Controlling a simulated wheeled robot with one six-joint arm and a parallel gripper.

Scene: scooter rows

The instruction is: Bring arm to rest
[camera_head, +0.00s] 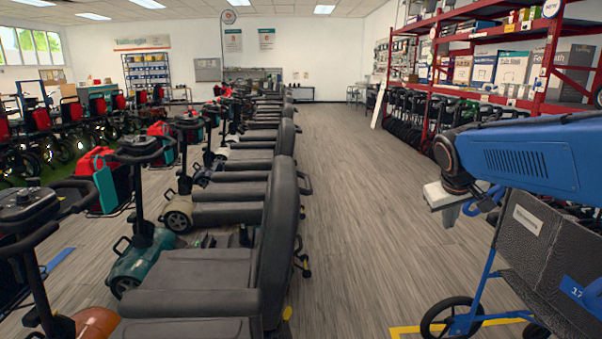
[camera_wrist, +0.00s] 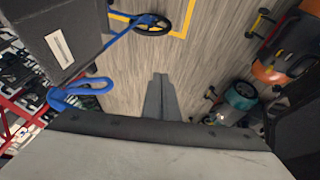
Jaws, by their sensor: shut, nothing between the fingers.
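My gripper (camera_head: 452,214) hangs from the end of my blue arm at the right of the head view, pointing down over the aisle floor. In the wrist view my gripper (camera_wrist: 161,84) shows its two grey fingers together, with bare wood-look floor beyond them. It holds nothing. My arm reaches in from the right edge, in front of the red shelving.
A blue-framed wheeled cart with a dark grey bag (camera_head: 545,260) stands below my arm; its blue handle (camera_wrist: 80,92) is close left of my gripper in the wrist view. Rows of scooters with a black seat (camera_head: 283,225) line the left. The aisle (camera_head: 350,190) is clear.

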